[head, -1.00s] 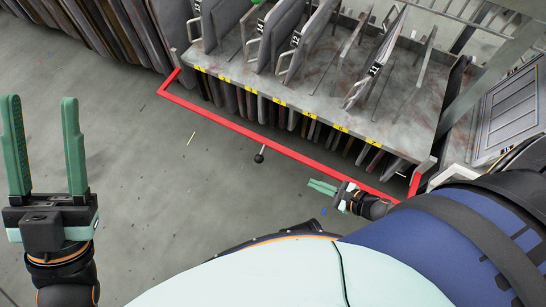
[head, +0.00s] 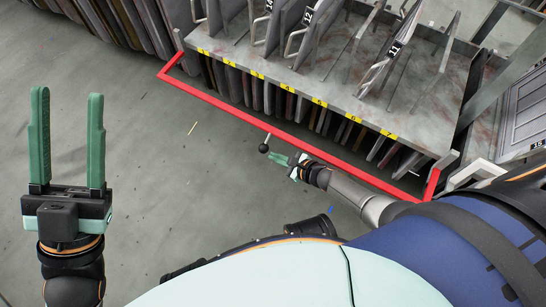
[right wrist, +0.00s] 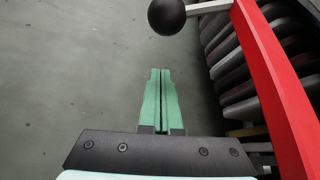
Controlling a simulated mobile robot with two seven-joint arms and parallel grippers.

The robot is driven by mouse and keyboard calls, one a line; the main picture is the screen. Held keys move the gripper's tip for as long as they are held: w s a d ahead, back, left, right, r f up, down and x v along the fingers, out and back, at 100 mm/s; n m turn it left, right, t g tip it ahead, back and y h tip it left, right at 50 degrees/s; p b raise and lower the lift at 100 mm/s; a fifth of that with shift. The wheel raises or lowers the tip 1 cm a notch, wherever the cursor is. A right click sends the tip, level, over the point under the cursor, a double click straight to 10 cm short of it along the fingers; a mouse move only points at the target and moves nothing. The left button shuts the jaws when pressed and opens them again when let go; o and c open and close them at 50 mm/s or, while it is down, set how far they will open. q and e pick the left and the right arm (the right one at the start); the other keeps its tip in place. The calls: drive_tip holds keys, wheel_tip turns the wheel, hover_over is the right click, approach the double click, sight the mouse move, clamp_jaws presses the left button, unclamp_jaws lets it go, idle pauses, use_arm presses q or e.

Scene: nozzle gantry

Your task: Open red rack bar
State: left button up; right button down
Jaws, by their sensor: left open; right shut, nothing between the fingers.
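The red rack bar (head: 290,133) runs along the front of the metal rack, with its ends bent back toward the rack. A short lever with a black ball knob (head: 264,148) sticks out from its middle. In the right wrist view the red bar (right wrist: 275,80) crosses the right side, and the black knob (right wrist: 167,15) is at the top. My right gripper (head: 276,157) is shut and empty, close to the knob but apart from it; its green fingers also show in the right wrist view (right wrist: 160,72). My left gripper (head: 68,95) is open, upright and empty over the floor at left.
The grey rack (head: 330,85) holds upright plates with handles and numbered tags, above yellow number labels. More plates (head: 100,20) lean in a row at the upper left. A white framed panel (head: 522,105) stands at the right. Bare floor (head: 180,180) lies in front of the bar.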

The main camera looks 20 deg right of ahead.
sight(261, 146)
use_arm(q)
drive_tip(key=shift+n+t, duration=0.3)
drive_tip(key=shift+n, duration=0.1)
drive_tip(key=r+p, duration=0.3)
drive_tip(key=r, duration=0.1)
drive_tip(key=shift+s+a+r, duration=0.1)
drive_tip(key=shift+a, duration=0.2)
use_arm(e)
drive_tip(key=r, duration=0.2)
drive_tip(key=a+r, duration=0.1)
drive_tip(key=r, duration=0.1)
drive_tip(key=shift+s+a, duration=0.1)
use_arm(q)
drive_tip(key=shift+y, duration=0.3)
use_arm(e)
drive_tip(key=shift+m+g+y, duration=0.4)
drive_tip(key=shift+m+y, duration=0.1)
drive_tip(key=shift+m, duration=0.2)
drive_tip(key=r+p, duration=0.4)
drive_tip(key=shift+s+a+r, duration=0.3)
drive_tip(key=shift+a+r, duration=0.05)
drive_tip(key=shift+r, duration=0.05)
use_arm(q)
drive_tip(key=shift+m, duration=0.3)
drive_tip(key=r, duration=0.4)
drive_tip(key=shift+s+a+r, duration=0.1)
drive_tip(key=shift+a+r, duration=0.1)
use_arm(e)
drive_tip(key=shift+a+r, duration=0.1)
drive_tip(key=shift+r, duration=0.25)
